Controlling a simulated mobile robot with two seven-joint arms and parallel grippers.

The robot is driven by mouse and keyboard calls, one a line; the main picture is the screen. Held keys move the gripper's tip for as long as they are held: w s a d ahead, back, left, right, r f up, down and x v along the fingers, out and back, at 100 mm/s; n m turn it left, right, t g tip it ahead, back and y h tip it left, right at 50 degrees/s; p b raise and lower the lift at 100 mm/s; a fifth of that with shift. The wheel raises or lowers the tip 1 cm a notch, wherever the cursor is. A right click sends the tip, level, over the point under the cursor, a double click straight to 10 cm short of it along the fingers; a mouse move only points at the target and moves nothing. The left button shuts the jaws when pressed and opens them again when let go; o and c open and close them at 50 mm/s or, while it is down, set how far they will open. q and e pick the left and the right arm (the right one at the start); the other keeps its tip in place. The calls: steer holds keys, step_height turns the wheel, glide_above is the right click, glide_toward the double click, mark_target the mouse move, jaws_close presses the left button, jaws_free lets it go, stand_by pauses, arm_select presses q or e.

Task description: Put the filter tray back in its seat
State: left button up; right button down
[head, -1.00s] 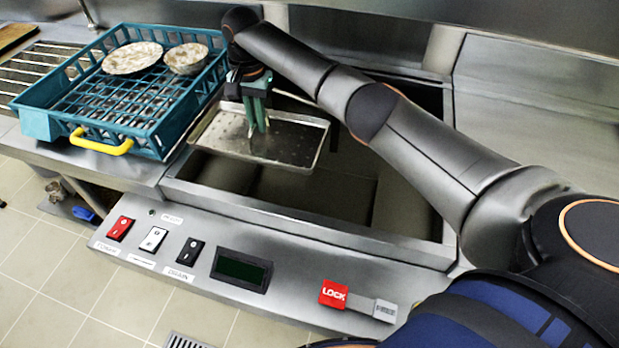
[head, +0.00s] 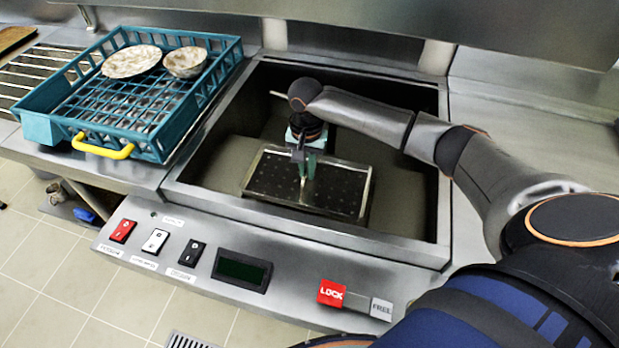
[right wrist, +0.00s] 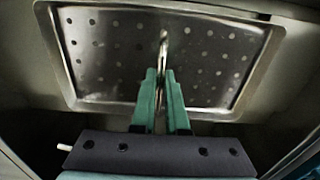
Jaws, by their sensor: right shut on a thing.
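The filter tray (head: 335,186) is a shallow metal tray with a raised rim and a perforated floor. In the head view it is inside the open sink well (head: 215,165), below the well's rim. My right gripper (head: 305,178) reaches down into the well and is shut on the tray's upright handle. In the right wrist view the green fingers of the right gripper (right wrist: 162,98) close on the thin handle (right wrist: 162,50), above the tray floor (right wrist: 100,60). Whether the tray rests on its seat or hangs above it I cannot tell. My left gripper is not in view.
A teal dish rack (head: 115,118) with a plate (head: 131,61) and a bowl (head: 186,62) stands left of the well. The front panel has switches (head: 155,241), a dark display (head: 242,268) and a red LOCK label (head: 331,293). The counter right of the well is bare.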

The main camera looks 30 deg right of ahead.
mark_target(310, 185)
steer(key=f, duration=0.3)
steer(key=shift+s+d+f, duration=0.15)
steer(key=shift+s+f, duration=0.1)
steer(key=shift+f, duration=0.1)
steer(key=c, duration=0.9)
jaws_free()
step_height(310, 185, up, 12)
steer(key=shift+r+p, duration=0.1)
steer(key=shift+p, duration=0.2)
